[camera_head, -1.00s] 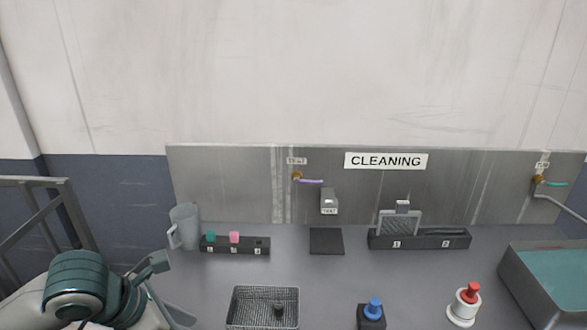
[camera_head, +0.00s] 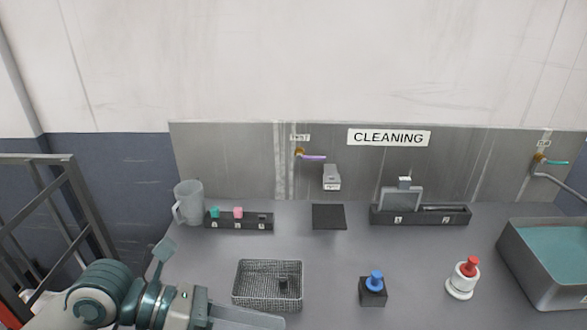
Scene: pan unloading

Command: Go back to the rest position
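My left arm comes in at the bottom left of the head view. Its gripper (camera_head: 245,317) reaches right along the bottom edge, just in front of the wire basket (camera_head: 267,301). One grey finger-like part shows; the picture's edge cuts off the rest, so I cannot tell whether it is open or shut. I see nothing held in it. My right arm and gripper are not in view.
The basket holds a small dark item. A grey pitcher (camera_head: 188,203), a numbered rack (camera_head: 240,224), a dark mat (camera_head: 328,217) and a second rack (camera_head: 420,217) line the back. A blue-topped dispenser (camera_head: 373,289), red-topped bottle (camera_head: 462,279) and sink (camera_head: 513,252) stand right.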

